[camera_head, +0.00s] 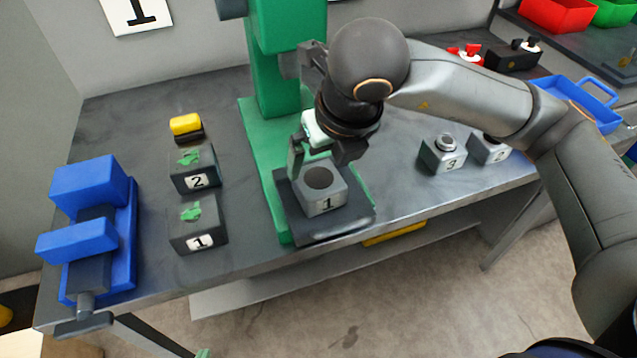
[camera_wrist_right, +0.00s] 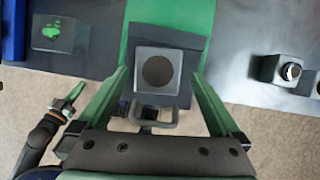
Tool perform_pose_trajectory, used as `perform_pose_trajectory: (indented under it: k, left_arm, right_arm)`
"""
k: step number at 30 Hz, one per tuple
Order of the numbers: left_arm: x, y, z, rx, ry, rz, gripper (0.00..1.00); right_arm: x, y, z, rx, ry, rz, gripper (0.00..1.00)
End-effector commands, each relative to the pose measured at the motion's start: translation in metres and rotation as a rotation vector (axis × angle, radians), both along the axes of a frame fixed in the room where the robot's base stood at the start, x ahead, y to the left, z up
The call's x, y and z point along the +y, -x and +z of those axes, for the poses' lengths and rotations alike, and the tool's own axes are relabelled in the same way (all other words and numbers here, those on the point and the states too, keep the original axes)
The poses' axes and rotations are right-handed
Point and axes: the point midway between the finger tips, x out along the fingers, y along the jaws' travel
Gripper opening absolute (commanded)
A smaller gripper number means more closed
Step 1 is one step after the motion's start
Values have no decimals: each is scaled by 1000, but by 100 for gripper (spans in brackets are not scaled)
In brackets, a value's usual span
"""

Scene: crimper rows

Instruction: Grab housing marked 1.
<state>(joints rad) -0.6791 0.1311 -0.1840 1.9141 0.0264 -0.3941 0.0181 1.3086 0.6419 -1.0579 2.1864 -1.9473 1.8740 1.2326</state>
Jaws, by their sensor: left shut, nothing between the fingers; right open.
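The housing marked 1 (camera_head: 328,203) is a light grey block with a dark round hole in its top. It sits upright on the dark plate of the green press. My right gripper (camera_head: 320,158) is open above it, fingers pointing down. In the right wrist view the housing (camera_wrist_right: 143,56) shows between the spread fingertips of my right gripper (camera_wrist_right: 158,75), with no clear contact. My left gripper (camera_head: 203,353) barely shows at the bottom edge; in the right wrist view it (camera_wrist_right: 70,102) is shut and empty, low at the left, away from the housing.
Dark blocks marked 1 (camera_head: 212,238) and 2 (camera_head: 208,163), with green pieces on top, stand left of the press (camera_head: 263,150). A blue vise (camera_head: 90,185) is at far left. A housing marked 3 (camera_head: 430,158) and another (camera_head: 487,150) stand right, near the table's front edge.

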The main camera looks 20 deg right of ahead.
Motion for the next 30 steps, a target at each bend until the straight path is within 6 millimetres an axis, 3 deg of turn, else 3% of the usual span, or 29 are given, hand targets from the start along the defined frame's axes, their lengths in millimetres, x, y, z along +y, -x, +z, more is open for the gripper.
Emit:
perform_pose_trajectory:
  k: [12,21,30]
  left_arm:
    - [0,0,10,0,0,0,0]
    - [0,0,10,0,0,0,0]
    - [0,0,10,0,0,0,0]
  right_arm:
    - [3,-9,-48,4,0,0,100]
    - [3,-12,-55,1,-1,2,100]
    - [3,-12,-55,0,-1,1,68]
